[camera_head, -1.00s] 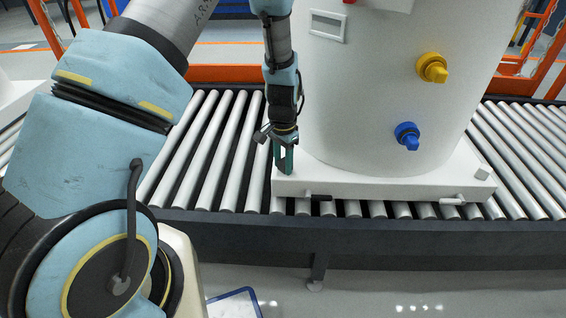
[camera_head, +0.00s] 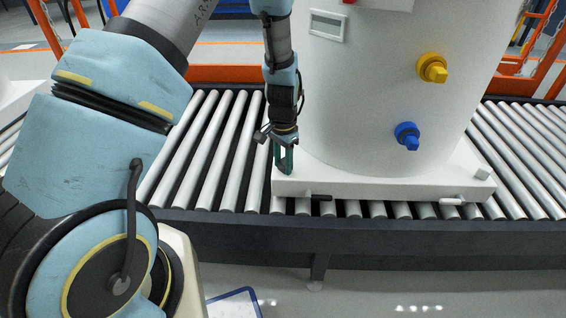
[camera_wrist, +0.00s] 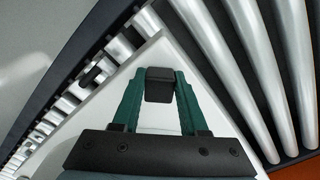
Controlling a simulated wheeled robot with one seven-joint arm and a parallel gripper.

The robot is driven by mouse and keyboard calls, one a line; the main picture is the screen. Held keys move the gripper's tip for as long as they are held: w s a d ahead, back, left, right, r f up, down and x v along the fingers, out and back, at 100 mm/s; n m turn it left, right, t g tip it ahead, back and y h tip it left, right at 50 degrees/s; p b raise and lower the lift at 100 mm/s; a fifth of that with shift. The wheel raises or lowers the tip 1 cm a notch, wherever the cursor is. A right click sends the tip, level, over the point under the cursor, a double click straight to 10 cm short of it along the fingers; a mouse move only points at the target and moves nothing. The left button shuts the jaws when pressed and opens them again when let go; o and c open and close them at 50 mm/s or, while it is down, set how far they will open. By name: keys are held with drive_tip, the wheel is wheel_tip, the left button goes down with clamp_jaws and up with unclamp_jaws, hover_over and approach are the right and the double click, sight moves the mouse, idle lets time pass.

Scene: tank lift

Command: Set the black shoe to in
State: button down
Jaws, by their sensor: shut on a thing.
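The black shoe (camera_wrist: 160,84) is a small dark block on the white base of the tank. In the wrist view it sits between the two green fingertips of my gripper (camera_wrist: 159,92), which touch it on both sides. In the head view my gripper (camera_head: 285,163) points down at the left corner of the white base (camera_head: 390,186), beside the tank (camera_head: 375,95). There the fingers mostly hide the shoe. The shoe appears to rest on the base.
A roller conveyor (camera_head: 215,150) runs under the base. A yellow knob (camera_head: 432,67) and a blue knob (camera_head: 407,135) jut from the tank. A pale block (camera_head: 482,174) sits at the right corner.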

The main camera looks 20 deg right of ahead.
drive_tip(key=shift+w+d, duration=0.25)
drive_tip(key=shift+d, duration=0.45)
drive_tip(key=shift+w+d, duration=0.25)
drive_tip(key=shift+d, duration=0.45)
drive_tip(key=shift+c, duration=2.1)
unclamp_jaws()
wheel_tip(320, 180, up, 11)
drive_tip(key=shift+p, duration=0.3)
